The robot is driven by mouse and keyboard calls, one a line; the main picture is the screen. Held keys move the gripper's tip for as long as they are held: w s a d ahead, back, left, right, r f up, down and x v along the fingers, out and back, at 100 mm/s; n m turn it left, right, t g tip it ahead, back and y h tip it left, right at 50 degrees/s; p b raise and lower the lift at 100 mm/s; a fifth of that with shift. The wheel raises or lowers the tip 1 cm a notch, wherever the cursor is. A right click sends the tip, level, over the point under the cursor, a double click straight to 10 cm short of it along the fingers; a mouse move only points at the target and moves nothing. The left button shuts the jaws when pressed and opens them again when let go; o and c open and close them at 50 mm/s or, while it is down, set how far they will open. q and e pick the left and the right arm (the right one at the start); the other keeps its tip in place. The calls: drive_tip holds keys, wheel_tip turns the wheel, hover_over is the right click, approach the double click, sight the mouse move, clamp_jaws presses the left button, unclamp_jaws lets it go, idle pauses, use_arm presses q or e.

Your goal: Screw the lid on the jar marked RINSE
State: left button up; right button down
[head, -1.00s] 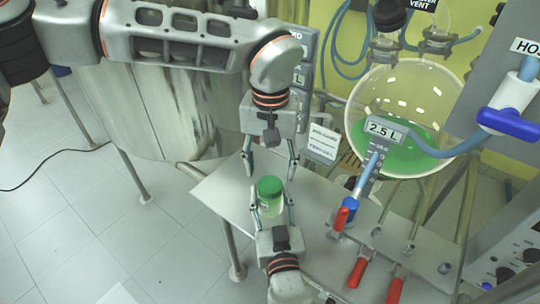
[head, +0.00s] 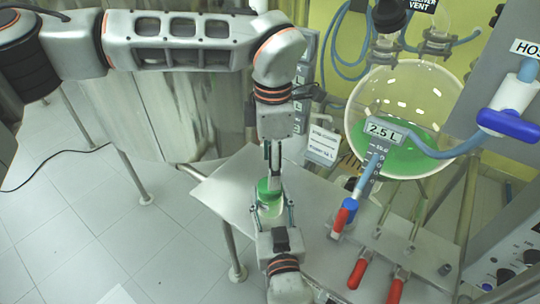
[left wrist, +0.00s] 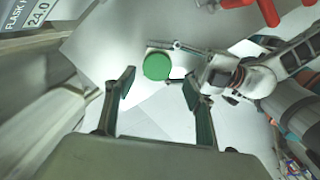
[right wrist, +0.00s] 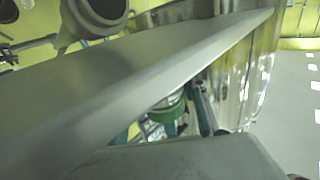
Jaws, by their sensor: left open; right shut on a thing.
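The clear glass jar (head: 268,209) has a green lid (head: 266,190) on its top. Whether the lid is threaded on cannot be told, and no RINSE marking is readable. My right gripper (head: 271,214) comes from the front and is shut on the jar, holding it upright near the bench edge. My left gripper (head: 274,172) is open and points down just above the lid. In the left wrist view the round lid (left wrist: 157,66) lies a little beyond the gap between the left fingers (left wrist: 159,86). In the right wrist view the lid (right wrist: 167,108) is partly hidden.
The steel bench (head: 222,187) carries red-handled valves (head: 357,273) to the right of the jar. Behind stands a round glass flask (head: 430,95) with green liquid, and a small white sign (head: 322,146).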

sight(270, 198)
use_arm(q)
drive_tip(key=n, duration=0.7)
drive_tip(key=shift+r, duration=0.25)
drive_tip(key=n, duration=0.4)
drive_tip(key=shift+r, duration=0.1)
drive_tip(key=n, duration=0.3)
drive_tip(key=shift+r+n, duration=0.1)
drive_tip(key=shift+n, duration=0.3)
drive_tip(key=n, duration=0.5)
drive_tip(key=shift+w+a+r, duration=0.1)
drive_tip(key=shift+r, duration=0.1)
drive_tip(key=n, duration=0.3)
drive_tip(key=shift+r+n, duration=0.1)
drive_tip(key=shift+n, duration=0.3)
drive_tip(key=n, duration=0.3)
drive_tip(key=shift+w+a+r+n, duration=0.1)
drive_tip(key=shift+n, duration=0.3)
drive_tip(key=shift+f, duration=4)
